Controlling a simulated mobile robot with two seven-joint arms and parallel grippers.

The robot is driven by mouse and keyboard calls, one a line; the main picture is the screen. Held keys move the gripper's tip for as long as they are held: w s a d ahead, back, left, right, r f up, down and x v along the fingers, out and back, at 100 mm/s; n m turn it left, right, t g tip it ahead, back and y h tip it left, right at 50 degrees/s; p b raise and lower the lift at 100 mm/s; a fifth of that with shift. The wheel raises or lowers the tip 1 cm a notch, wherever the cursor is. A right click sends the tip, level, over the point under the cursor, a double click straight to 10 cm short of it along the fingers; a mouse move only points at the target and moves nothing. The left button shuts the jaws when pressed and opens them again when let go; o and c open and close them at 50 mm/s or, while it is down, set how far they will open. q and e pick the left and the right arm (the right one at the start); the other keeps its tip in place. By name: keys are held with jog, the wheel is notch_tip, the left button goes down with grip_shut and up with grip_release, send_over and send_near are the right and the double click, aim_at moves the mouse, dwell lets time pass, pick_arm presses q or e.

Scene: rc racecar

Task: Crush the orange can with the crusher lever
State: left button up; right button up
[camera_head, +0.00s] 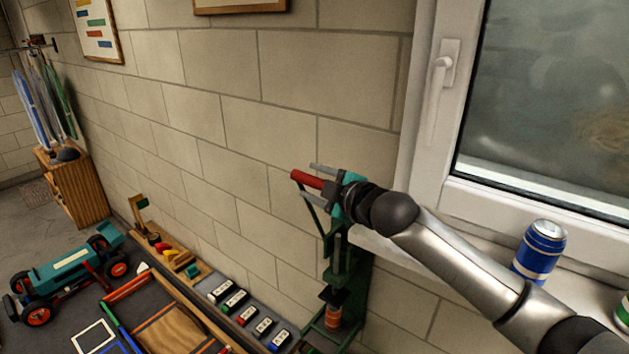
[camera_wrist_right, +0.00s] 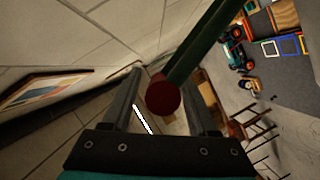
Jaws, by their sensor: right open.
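The crusher (camera_head: 355,280) is a dark green upright frame against the block wall in the head view. Its lever ends in a red handle (camera_head: 303,179), raised high. The orange can (camera_head: 333,317) stands upright low in the crusher, below the dark press block. My right gripper (camera_head: 312,180) is open at the lever, one finger on either side of the red handle. In the right wrist view the round red handle end (camera_wrist_right: 163,96) sits between the two fingers, with the green lever arm running up and right. Whether a finger touches it I cannot tell. My left gripper is not in view.
A blue can (camera_head: 539,250) stands on the window sill at right, with a green-marked can (camera_head: 622,305) at the edge. The wall (camera_head: 240,140) is close behind the crusher.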

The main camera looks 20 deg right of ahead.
grip_shut()
dwell(0.6)
dwell(0.9)
